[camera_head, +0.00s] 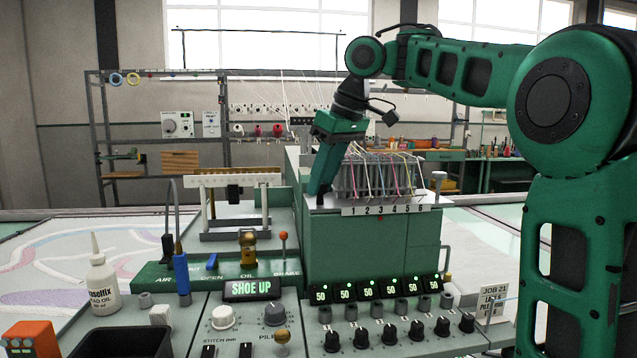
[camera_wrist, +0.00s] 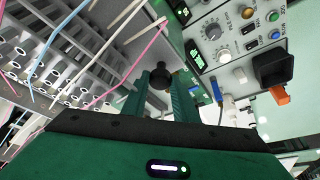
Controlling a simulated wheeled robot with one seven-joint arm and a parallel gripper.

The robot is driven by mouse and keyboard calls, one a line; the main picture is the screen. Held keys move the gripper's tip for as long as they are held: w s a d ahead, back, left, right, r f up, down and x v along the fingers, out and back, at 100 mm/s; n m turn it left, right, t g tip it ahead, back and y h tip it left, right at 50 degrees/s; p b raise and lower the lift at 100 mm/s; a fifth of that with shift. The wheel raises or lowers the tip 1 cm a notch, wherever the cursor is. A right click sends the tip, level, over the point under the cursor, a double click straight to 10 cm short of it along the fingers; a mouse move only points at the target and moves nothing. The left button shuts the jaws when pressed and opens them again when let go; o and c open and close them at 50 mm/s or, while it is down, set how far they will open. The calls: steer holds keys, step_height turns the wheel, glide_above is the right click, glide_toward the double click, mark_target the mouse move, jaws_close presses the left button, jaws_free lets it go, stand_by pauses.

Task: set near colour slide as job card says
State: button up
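My gripper (camera_head: 318,190) points down at the left end of the numbered strip (camera_head: 388,210), which reads 1 to 6. A dark knob (camera_wrist: 161,78) stands between my two green fingers in the wrist view; I see no clear contact. In the head view the fingers mostly hide it. A small red mark sits under the strip near 3. Behind the strip is a grey block (camera_head: 350,180) with several coloured yarns. The job card (camera_head: 493,303) reads "JOB 21" with a pile line below; its smaller text is partly unreadable.
A green console shows "SHOE UP" on its display (camera_head: 252,288). Several small displays (camera_head: 343,294) read 50 above black knobs. An oil bottle (camera_head: 103,285) and a black bin (camera_head: 125,340) stand at left. A grey-capped post (camera_head: 439,180) rises right of the yarns.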

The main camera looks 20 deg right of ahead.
steer(key=shift+w+a, duration=0.2)
steer(key=shift+a, duration=0.8)
steer(key=shift+w+a, duration=0.2)
steer(key=shift+a, duration=0.75)
steer(key=shift+w+a, duration=0.2)
steer(key=shift+a, duration=0.8)
jaws_close()
steer(key=o, duration=0.8)
jaws_free()
steer(key=shift+r, duration=0.1)
steer(key=v, duration=1)
steer(key=shift+d+r, duration=0.1)
steer(key=shift+r, duration=0.1)
